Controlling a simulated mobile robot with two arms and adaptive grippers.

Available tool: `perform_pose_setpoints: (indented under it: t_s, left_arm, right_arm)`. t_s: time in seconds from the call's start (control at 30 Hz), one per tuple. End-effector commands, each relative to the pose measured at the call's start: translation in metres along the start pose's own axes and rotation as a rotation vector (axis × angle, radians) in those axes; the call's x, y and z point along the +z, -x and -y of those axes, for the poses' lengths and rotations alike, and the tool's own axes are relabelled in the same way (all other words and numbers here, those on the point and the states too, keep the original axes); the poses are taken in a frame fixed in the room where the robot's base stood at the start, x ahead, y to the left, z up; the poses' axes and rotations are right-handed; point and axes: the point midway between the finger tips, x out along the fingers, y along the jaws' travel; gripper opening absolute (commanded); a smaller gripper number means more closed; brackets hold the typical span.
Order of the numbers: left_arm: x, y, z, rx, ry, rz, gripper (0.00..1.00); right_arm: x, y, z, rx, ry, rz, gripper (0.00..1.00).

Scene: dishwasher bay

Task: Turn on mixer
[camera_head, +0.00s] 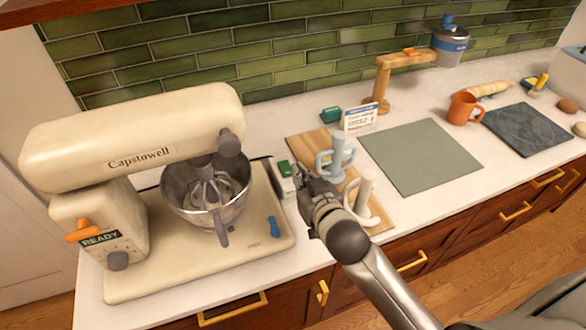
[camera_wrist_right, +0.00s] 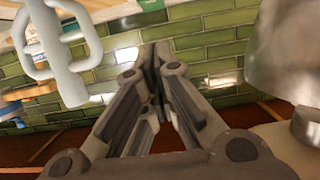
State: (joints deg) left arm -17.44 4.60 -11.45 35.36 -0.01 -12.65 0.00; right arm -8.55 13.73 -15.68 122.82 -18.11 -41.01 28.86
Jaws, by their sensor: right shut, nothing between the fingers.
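The cream stand mixer (camera_head: 130,135) stands at the left of the counter in the head view, with its head lowered over a metal bowl (camera_head: 180,200). Its side has an orange lever (camera_head: 84,232), a READY label (camera_head: 100,239) and a grey knob (camera_head: 117,261). A blue lever (camera_head: 272,226) sits on its base. A small white box with a green top (camera_head: 284,171) lies just right of the base. My right gripper (camera_head: 304,180) is shut and empty, just right of that box; whether they touch is unclear. Its shut fingers (camera_wrist_right: 155,62) also show in the wrist view. My left gripper is out of view.
Close to my right gripper are a light-blue mug holder (camera_head: 336,158) and a cream one (camera_head: 361,201) on a wooden board (camera_head: 303,147). An orange mug (camera_head: 463,108) and dark board (camera_head: 527,129) are farther right.

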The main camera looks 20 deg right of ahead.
Motion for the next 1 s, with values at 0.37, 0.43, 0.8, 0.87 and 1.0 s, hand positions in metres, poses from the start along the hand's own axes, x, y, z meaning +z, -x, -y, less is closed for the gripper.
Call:
perform_pose_setpoints:
  t_s: [0.37,0.43,0.8,0.87,1.0]
  left_arm:
    - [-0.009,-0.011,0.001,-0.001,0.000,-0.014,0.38]
    - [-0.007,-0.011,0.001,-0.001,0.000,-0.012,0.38]
    - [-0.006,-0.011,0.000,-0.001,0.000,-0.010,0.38]
    - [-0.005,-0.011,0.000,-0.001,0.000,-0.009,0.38]
    - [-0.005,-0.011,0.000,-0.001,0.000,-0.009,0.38]
  right_arm:
    - [0.006,0.037,0.000,0.001,0.000,0.000,0.00]
    - [0.006,0.038,0.000,0.001,0.000,0.000,0.00]
    - [0.005,0.038,0.000,0.001,0.000,0.000,0.00]
    - [0.005,0.038,0.000,0.001,0.000,0.000,0.00]
    - [0.006,0.038,0.000,0.000,0.000,0.000,0.00]
